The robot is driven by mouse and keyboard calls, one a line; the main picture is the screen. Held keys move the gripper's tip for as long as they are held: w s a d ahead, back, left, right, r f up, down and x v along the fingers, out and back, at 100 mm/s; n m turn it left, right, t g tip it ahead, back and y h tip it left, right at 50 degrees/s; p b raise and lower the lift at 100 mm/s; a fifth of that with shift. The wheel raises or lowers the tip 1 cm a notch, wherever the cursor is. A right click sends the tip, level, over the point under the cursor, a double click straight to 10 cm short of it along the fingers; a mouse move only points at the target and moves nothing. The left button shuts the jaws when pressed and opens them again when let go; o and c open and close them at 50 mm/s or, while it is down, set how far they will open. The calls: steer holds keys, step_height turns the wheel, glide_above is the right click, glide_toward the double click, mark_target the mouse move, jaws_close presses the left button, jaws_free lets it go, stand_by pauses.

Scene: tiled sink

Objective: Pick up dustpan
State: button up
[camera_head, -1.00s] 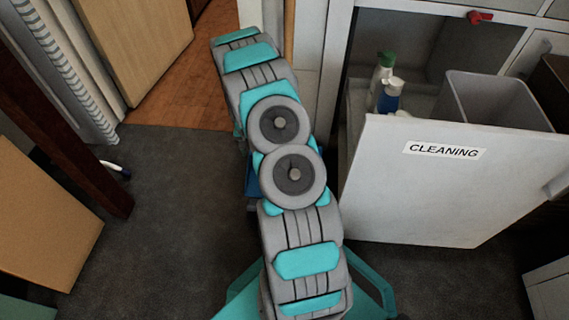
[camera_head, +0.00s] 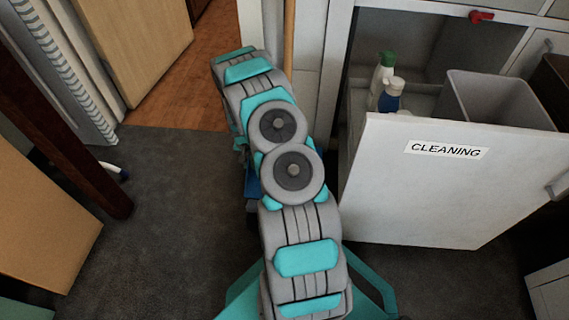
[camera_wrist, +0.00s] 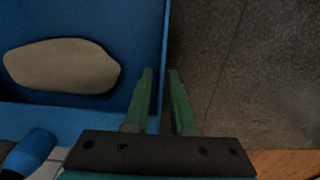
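The blue dustpan (camera_wrist: 120,22) fills the left of the wrist view, with a beige oval patch or opening on its face. In the head view only a blue sliver (camera_head: 252,184) shows beside my arm, probably the same dustpan; the rest is hidden. My gripper (camera_wrist: 161,72) has its two green fingers apart. In the wrist view the dustpan's right edge runs between the fingers: the left finger is over the blue, the right over dark floor. I cannot tell whether either finger touches it.
An open drawer marked CLEANING (camera_head: 440,190) stands at right with bottles (camera_head: 386,85) and a grey bin (camera_head: 495,100). A wooden stick (camera_head: 289,40) is upright behind my arm. A blue cylinder (camera_wrist: 35,150) shows lower left.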

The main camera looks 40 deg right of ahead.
jaws_close()
stand_by(1.1)
